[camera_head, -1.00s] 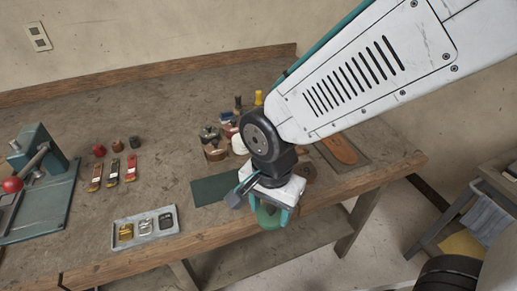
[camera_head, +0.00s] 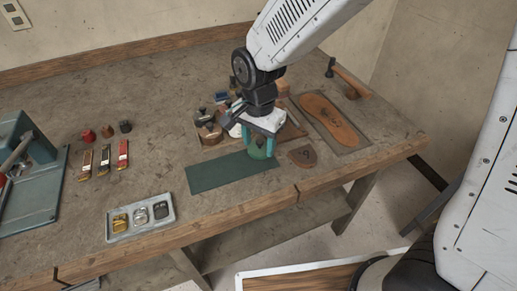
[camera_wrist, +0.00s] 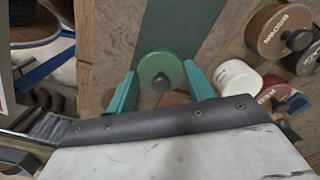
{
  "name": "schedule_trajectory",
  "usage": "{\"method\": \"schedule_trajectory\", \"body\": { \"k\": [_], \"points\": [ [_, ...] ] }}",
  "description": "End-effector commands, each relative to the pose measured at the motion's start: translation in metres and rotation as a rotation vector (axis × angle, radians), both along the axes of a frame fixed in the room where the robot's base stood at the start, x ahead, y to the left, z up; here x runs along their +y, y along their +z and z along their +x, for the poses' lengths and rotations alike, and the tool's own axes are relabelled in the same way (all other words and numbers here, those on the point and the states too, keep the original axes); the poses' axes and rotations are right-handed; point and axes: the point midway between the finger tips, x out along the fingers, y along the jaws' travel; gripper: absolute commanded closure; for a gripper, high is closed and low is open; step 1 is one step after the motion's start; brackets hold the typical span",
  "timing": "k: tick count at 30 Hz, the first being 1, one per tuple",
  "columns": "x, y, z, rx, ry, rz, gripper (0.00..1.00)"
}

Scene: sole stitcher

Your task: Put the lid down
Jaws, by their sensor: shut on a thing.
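A round green lid (camera_wrist: 158,66) with a dark knob (camera_wrist: 161,82) sits between the teal fingers of my gripper (camera_wrist: 162,84) in the wrist view. In the head view my gripper (camera_head: 262,144) points down, shut on the green lid (camera_head: 262,152). The lid is over the worktop at the right end of a dark green mat (camera_head: 230,172). I cannot tell whether it touches the surface. The mat also shows behind the lid in the wrist view (camera_wrist: 185,25).
Lidded tins, one labelled BROWN (camera_wrist: 284,32), and a white pot (camera_wrist: 238,80) stand close to the gripper. A brown leather piece (camera_head: 303,157) and a sole (camera_head: 333,120) lie to its right. A tray of small metal parts (camera_head: 141,217) is at the front left.

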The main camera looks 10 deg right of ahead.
Motion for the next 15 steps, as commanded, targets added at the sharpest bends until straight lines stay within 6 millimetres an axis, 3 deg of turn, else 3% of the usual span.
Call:
{"method": "schedule_trajectory", "body": {
  "k": [4, 10, 15],
  "points": [
    [0.000, -0.006, 0.004, 0.003, 0.000, -0.002, 0.69],
    [0.000, -0.032, 0.003, 0.003, 0.000, -0.002, 0.69],
    [0.000, -0.036, 0.004, 0.000, 0.000, 0.000, 0.69]
  ]
}}
